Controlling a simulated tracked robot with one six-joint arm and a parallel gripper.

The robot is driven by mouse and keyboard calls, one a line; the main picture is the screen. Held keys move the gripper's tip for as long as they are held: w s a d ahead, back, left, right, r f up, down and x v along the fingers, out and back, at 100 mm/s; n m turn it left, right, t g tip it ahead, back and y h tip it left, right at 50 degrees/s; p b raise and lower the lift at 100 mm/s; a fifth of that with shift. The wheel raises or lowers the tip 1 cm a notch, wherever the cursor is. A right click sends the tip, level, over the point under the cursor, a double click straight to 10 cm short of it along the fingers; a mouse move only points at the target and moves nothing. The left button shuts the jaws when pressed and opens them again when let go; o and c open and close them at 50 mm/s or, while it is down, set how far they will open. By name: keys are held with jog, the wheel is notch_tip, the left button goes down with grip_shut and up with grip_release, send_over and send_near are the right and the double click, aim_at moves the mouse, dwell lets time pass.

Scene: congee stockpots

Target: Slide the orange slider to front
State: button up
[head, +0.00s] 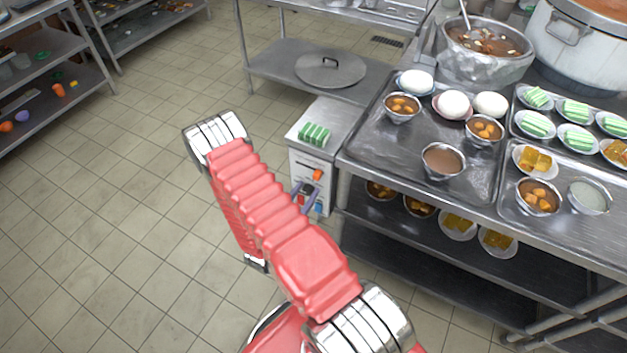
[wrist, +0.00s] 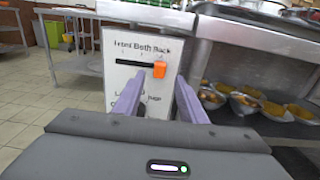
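The orange slider (wrist: 159,69) sits at the right end of a black horizontal slot (wrist: 128,63) on a white panel (wrist: 125,90). The words above the slot read Front, Both and Back from left to right, and the slider is below Back. It also shows in the head view (head: 317,174), on the front of a metal box (head: 316,160). My gripper (wrist: 161,77) has two purple fingers, apart and empty. In the wrist view the slider appears between their tips; contact cannot be told. In the head view my gripper (head: 305,190) is partly hidden by my red arm.
A steel table (head: 424,212) with trays of bowls and a lower shelf stands right of the box. Green cakes (head: 314,134) lie on the box top. A shelf with a pot lid (head: 330,69) is behind. Tiled floor (head: 110,210) at left is clear.

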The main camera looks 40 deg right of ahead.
aim_at(315, 178)
jog(key=shift+x, duration=3.05)
jog(key=shift+c, duration=0.2)
grip_shut()
